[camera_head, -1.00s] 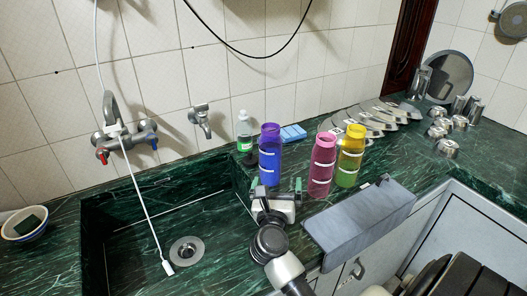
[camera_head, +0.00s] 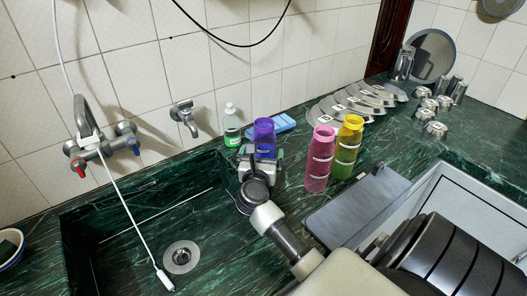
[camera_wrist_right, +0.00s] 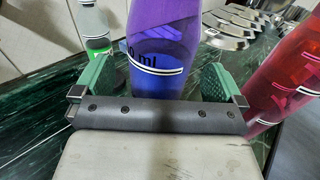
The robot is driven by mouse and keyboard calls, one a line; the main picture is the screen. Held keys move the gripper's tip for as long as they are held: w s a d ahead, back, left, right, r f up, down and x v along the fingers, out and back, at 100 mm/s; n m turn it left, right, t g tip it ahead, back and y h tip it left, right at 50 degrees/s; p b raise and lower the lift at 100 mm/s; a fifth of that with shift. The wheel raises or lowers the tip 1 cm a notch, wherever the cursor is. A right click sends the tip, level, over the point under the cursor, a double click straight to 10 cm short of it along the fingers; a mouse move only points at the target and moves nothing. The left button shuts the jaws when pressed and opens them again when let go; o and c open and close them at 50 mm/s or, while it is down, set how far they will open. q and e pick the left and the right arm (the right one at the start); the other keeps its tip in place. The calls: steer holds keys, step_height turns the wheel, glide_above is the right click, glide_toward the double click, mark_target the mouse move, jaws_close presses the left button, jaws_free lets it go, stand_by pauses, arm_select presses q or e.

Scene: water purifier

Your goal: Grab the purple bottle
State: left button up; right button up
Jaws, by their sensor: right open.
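The purple bottle (camera_head: 264,136) stands upright on the green counter by the sink's right edge. In the right wrist view the purple bottle (camera_wrist_right: 164,55) rises between the two green finger pads. My right gripper (camera_head: 262,156) is open around the bottle's lower part and hides its base in the head view. In the wrist view the right gripper (camera_wrist_right: 160,82) shows its fingers on both sides of the bottle, with a gap at least on the left. My left gripper is not in view.
A pink bottle (camera_head: 320,160) and a yellow bottle (camera_head: 346,147) stand close on the right. A green-labelled bottle (camera_head: 231,126) and a blue sponge (camera_head: 283,122) are behind. The sink (camera_head: 140,235) lies left; steel plates (camera_head: 350,104) stand at the back right.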

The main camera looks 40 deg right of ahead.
steer(key=x, duration=0.4)
steer(key=shift+s, duration=0.1)
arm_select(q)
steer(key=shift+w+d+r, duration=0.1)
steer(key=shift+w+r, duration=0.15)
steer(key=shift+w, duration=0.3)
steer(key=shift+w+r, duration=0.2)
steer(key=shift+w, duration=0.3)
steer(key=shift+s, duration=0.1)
arm_select(e)
steer(key=shift+a, duration=0.1)
